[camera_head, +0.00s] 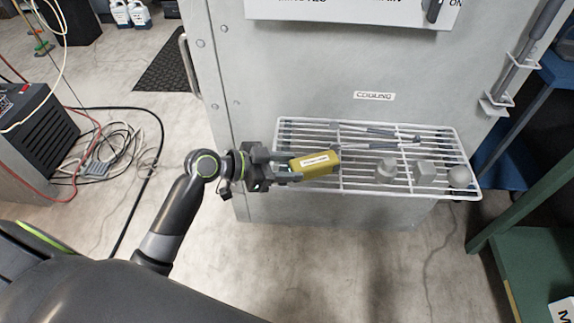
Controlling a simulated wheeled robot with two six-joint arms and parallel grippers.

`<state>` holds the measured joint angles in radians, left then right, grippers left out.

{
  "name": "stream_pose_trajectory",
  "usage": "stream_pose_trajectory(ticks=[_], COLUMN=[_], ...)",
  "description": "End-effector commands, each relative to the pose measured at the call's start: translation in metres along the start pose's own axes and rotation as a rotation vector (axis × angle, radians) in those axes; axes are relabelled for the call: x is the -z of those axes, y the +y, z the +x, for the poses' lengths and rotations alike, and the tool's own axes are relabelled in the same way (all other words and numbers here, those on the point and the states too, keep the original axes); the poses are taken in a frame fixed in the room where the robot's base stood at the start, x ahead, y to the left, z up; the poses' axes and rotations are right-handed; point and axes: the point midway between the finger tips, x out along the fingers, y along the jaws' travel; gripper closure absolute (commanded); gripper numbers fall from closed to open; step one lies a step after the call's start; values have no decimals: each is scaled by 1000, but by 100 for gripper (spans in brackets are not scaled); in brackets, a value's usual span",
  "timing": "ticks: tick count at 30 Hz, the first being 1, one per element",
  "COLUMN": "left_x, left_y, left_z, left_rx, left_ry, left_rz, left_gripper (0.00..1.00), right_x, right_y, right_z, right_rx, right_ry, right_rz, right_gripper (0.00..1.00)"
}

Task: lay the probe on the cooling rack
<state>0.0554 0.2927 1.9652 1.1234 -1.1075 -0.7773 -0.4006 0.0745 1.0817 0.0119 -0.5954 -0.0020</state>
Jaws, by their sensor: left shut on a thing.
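The cooling rack (455,150) is a white wire shelf on the grey cabinet front, under a label reading COOLING. The probe is over the left front of the rack. I cannot tell whether it touches the wires. A thin grey rod (385,145) runs to the right behind it; whether it belongs to the probe is unclear. My right gripper is not in view.
Small grey pieces (424,173) stand at the rack's right front, and another thin rod (365,130) lies near its back. The cabinet (310,70) rises behind. A green bench (535,265) is at right. Cables (120,150) lie on the floor at left.

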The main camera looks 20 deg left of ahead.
Motion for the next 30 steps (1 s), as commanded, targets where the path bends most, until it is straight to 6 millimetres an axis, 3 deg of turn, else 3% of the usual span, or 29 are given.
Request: stream_pose_trajectory(ticks=[7,8,12,26,30], left_x=[-2,-2,-2,2,-1], left_y=[0,0,0,0,-1], left_z=[1,1,1,-1,-23], left_rx=[0,0,0,0,4], left_ry=[1,0,0,-1,-5], left_rz=[1,1,1,1,6], left_gripper=[83,53,35,35,35], right_x=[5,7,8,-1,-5], right_y=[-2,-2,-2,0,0], right_z=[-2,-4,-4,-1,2], right_rx=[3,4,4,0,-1], right_ry=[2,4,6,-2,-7], right_rz=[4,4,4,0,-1], right_gripper=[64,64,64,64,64])
